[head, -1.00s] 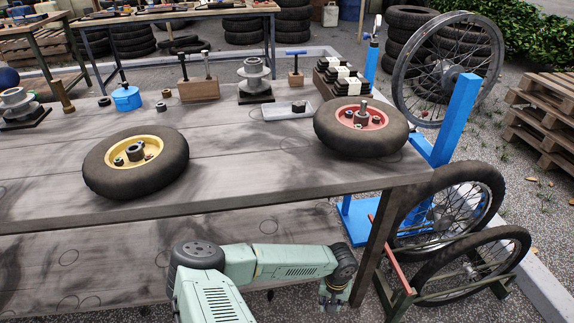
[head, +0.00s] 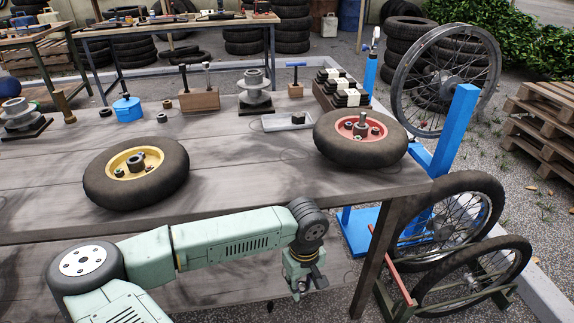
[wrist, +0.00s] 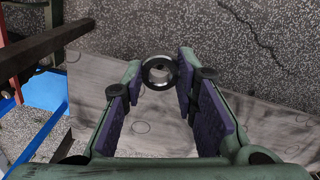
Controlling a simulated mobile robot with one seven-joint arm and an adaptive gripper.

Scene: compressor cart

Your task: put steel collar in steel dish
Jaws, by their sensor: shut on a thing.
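The steel collar (wrist: 159,72), a dark ring with a bright inner edge, sits between the tips of my gripper (wrist: 160,75) in the wrist view. The fingers with purple pads are shut on it. In the head view my gripper (head: 301,285) hangs down in front of the bench's near edge, at the lower middle.
The wooden bench (head: 235,165) carries a yellow-hubbed wheel (head: 170,180) at left and a red-hubbed wheel (head: 335,150) at right. Wooden blocks, a spool (head: 254,90) and a blue pot (head: 128,109) stand behind. A blue stand (head: 455,130) rises at right. The bench middle is clear.

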